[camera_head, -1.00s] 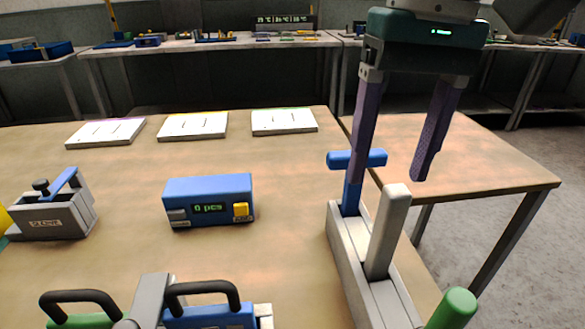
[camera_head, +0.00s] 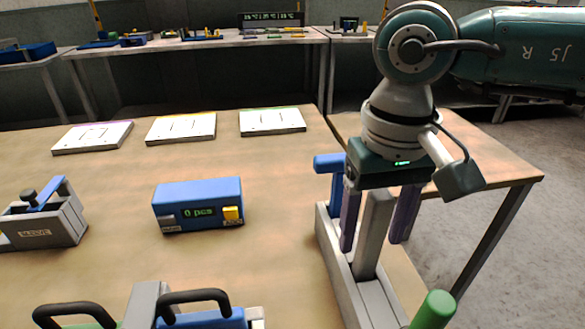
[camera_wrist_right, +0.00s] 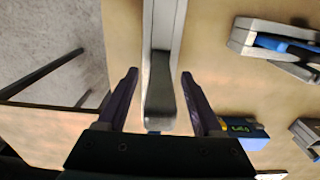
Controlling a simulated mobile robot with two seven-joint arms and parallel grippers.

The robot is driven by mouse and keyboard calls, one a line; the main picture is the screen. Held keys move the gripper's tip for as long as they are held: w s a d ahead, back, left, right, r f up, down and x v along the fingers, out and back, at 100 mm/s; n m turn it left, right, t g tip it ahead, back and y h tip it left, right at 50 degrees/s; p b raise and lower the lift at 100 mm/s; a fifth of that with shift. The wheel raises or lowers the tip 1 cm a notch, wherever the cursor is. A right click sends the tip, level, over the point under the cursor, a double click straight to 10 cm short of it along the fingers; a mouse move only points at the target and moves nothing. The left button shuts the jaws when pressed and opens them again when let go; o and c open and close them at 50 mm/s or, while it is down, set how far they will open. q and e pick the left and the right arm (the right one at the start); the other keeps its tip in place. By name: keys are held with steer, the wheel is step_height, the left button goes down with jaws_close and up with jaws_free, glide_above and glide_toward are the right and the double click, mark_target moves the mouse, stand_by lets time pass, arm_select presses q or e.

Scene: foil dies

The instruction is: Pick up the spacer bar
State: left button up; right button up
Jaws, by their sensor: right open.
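The spacer bar appears to be the grey upright bar (camera_head: 374,228) standing in a long grey slotted holder (camera_head: 343,283) at the table's right side. My right gripper (camera_head: 376,246) points down over it, open, with one purple finger on each side of the bar. In the right wrist view the bar (camera_wrist_right: 160,92) lies between the two spread fingertips (camera_wrist_right: 159,74), with visible gaps on both sides. My left gripper is not in view.
A blue T-handled piece (camera_head: 333,165) and a green-handled piece (camera_head: 433,309) stand in the same holder. A blue counter box (camera_head: 198,203) sits to the left. Black-handled blocks (camera_head: 200,318) are at the front. The table between the counter and holder is clear.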

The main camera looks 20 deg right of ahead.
jaws_close()
stand_by(0.4)
stand_by(0.9)
